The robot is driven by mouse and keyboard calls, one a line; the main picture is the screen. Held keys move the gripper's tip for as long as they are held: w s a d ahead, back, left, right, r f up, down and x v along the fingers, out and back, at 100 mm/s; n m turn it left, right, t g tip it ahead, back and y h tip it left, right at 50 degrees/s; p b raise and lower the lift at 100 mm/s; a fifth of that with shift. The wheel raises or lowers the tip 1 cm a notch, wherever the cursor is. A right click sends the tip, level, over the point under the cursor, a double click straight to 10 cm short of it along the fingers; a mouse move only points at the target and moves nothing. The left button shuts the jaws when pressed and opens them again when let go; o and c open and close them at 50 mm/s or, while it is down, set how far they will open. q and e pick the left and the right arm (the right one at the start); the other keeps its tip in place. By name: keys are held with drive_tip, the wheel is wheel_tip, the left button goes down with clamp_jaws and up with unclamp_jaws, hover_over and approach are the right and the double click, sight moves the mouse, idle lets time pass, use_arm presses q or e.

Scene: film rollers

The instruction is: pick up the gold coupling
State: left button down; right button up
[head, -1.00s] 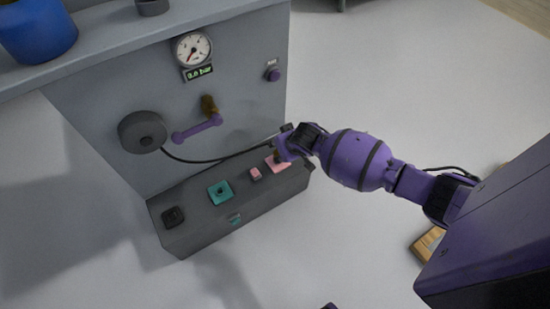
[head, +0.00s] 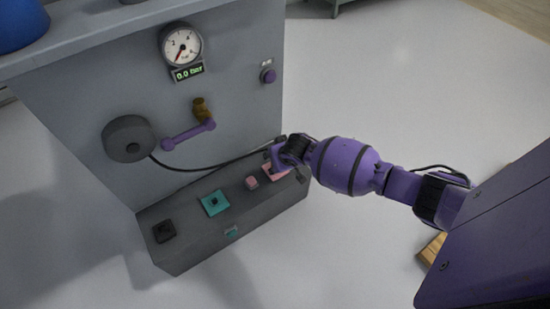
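My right gripper (head: 277,161) is at the right end of the dark grey bench box, low over a pink pad (head: 272,174). It is small and seen from behind, so its finger opening is unclear. I cannot make out a separate gold coupling; anything at the fingertips is hidden by the gripper. The only clear gold-brown part is a brass fitting (head: 201,107) on the grey panel, beside a purple lever (head: 187,135). My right gripper is apart from that fitting. My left gripper is not in view.
The dark box (head: 190,248) also bears a small pink block (head: 252,183), a teal pad (head: 214,203) and a black pad (head: 163,231). A black hose (head: 205,168) runs from a round grey reel (head: 128,138) towards my gripper. The gauge (head: 182,46) display reads 0.0 bar.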

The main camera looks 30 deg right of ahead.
clamp_jaws()
drive_tip(key=shift+d, duration=0.1)
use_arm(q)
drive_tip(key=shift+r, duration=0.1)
use_arm(e)
drive_tip(key=shift+d+r, duration=0.1)
